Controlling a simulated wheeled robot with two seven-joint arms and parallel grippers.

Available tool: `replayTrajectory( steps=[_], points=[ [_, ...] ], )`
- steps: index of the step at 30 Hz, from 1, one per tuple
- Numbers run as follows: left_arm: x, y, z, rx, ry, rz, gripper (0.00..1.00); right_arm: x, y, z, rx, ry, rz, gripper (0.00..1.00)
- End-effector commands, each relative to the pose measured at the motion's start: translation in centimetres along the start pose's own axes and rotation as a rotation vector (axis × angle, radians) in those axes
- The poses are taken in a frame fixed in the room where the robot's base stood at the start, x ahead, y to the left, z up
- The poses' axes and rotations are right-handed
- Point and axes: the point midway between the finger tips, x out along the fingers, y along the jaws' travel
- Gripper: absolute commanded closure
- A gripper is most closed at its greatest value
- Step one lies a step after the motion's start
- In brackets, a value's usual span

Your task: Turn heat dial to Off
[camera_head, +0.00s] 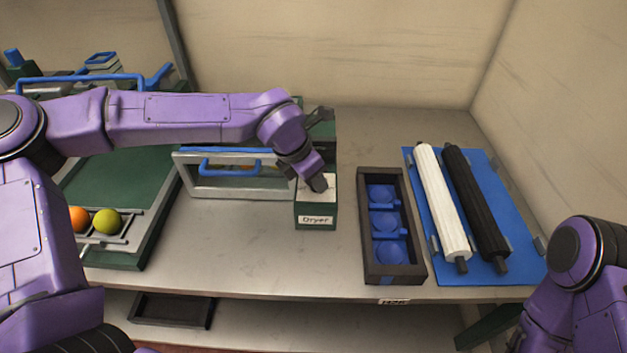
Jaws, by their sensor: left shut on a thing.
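A small green box with a light top and a "Dryer" label (316,219) stands at the middle of the grey bench. My left gripper (318,184) reaches down onto the top of this box, fingers shut. The heat dial is hidden under the gripper's fingers, so its setting cannot be read. My right arm shows at the lower right edge, but its gripper is out of the picture.
A dryer with a blue-handled front (230,167) stands behind left of the box. An orange (78,219) and a yellow-green fruit (107,222) sit on a rack at left. A dark tray with blue cups (374,274) and a blue mat (500,215) with white and black rollers lie right.

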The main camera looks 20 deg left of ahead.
Motion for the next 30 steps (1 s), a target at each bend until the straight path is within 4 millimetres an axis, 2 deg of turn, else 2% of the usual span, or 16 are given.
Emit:
replayTrajectory(
  steps=[1, 30],
  points=[
    [0.6, -0.2, -0.5, -0.039, 0.011, 0.014, 1.00, 0.6, -0.1, 0.2, 0.000, 0.000, 0.000, 1.00],
    [0.8, -0.8, -0.2, -0.892, 0.017, 0.372, 1.00, 5.0, -0.5, 2.0, 0.000, 0.000, 0.000, 1.00]
  ],
)
